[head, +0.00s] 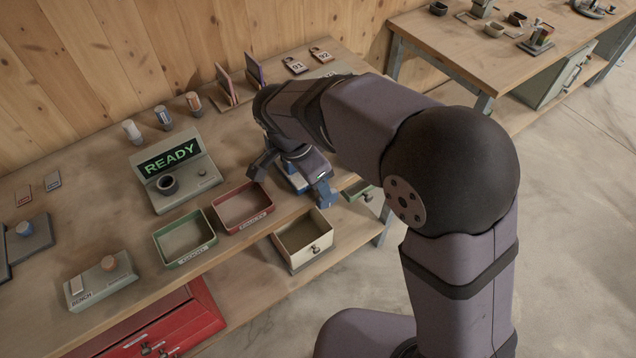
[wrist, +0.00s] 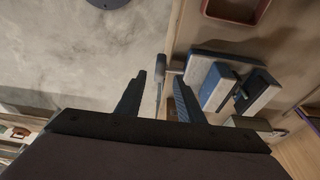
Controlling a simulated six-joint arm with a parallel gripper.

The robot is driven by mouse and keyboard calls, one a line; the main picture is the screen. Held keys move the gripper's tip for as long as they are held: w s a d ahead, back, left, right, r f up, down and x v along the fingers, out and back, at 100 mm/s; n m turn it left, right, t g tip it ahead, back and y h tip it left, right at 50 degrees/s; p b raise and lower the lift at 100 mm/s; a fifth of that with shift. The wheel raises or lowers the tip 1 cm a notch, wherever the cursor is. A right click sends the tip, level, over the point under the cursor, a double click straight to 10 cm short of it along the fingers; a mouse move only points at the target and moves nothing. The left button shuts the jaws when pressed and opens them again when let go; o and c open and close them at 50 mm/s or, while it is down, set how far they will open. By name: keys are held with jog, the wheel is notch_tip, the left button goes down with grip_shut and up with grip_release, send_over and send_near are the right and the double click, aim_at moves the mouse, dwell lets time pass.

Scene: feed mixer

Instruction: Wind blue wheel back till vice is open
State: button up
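The vice shows in the wrist view, right of my fingers: a grey-blue base (wrist: 205,63), a block with a blue top (wrist: 217,85) and a pale block with a dark top (wrist: 258,92). A narrow dark gap lies between the two blocks. A thin grey-blue piece (wrist: 160,85), probably the wheel seen edge-on, stands at the vice's left end. My gripper (wrist: 158,88) is open, with one finger on either side of this piece, and no clear contact shows. In the head view my gripper (head: 292,180) hangs over the vice (head: 290,174) and hides most of it.
A screen (head: 172,160) reads READY. Tags (head: 294,65) and upright panels stand behind. Open floor (head: 570,200) is on the right.

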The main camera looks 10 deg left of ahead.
aim_at(332, 191)
jog(key=shift+w+d+r, duration=0.15)
jog(key=shift+d, duration=0.05)
jog(key=w+d+r+m+g+p, duration=0.1)
jog(key=w+d+m+g+p, duration=0.15)
jog(key=d+p, duration=0.4)
jog(key=a+y, duration=0.1)
jog(key=a, duration=0.1)
jog(key=a+f+n+y+b, duration=0.1)
jog(key=shift+s+a+f+b, duration=0.1)
jog(key=shift+a+b, duration=0.2)
jog(key=shift+a, duration=0.05)
jog(key=shift+a+n, duration=0.25)
jog(key=shift+n, duration=0.5)
jog(key=shift+f, duration=0.1)
jog(key=shift+f+p, duration=1.15)
jog(key=shift+f, duration=2.4)
